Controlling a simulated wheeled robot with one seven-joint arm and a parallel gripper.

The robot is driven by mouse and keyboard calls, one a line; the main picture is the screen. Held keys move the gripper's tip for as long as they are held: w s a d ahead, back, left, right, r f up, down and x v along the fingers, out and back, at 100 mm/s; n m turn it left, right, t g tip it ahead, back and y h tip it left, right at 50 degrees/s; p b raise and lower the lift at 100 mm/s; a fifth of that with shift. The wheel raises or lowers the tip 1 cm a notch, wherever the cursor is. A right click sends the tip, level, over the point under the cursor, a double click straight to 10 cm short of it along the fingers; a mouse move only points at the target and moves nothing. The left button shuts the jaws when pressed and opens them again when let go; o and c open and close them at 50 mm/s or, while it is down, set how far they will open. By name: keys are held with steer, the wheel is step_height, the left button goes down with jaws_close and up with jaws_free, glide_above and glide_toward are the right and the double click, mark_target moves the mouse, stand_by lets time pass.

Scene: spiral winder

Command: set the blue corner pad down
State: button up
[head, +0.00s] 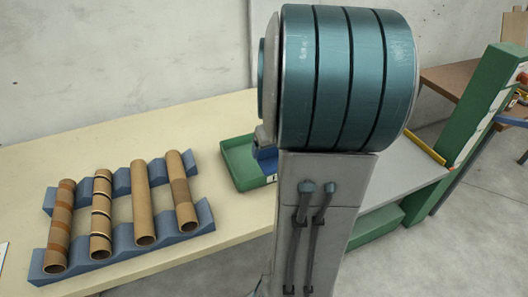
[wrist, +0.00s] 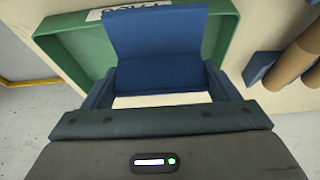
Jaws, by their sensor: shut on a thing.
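The blue corner pad (wrist: 155,38) shows in the wrist view as two blue faces meeting at a bend. My gripper (wrist: 160,76) is shut on it, with a finger at each side of the pad's near face. The pad is over the green tray (wrist: 72,52), and I cannot tell whether it touches the tray's floor. In the head view the green tray (head: 238,168) sits on the cream table, partly hidden by my arm.
Left of the tray, several brown cardboard tubes (head: 143,210) lie across blue notched supports (head: 170,236) on the cream table (head: 60,145). A green frame (head: 470,125) with a grey shelf stands at the right. Bare table lies between the tubes and tray.

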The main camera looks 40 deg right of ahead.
steer(key=w+d+f, duration=0.1)
steer(key=w, duration=0.1)
steer(key=w+f, duration=0.2)
steer(key=w, duration=0.1)
steer(key=w+d+f, duration=0.1)
steer(key=w+f, duration=0.1)
steer(key=w, duration=0.1)
steer(key=shift+d, duration=0.35)
steer(key=shift+f+b, duration=0.35)
steer(key=shift+f, duration=1.7)
steer(key=shift+f, duration=0.1)
steer(key=shift+f, duration=0.15)
steer(key=o, duration=0.9)
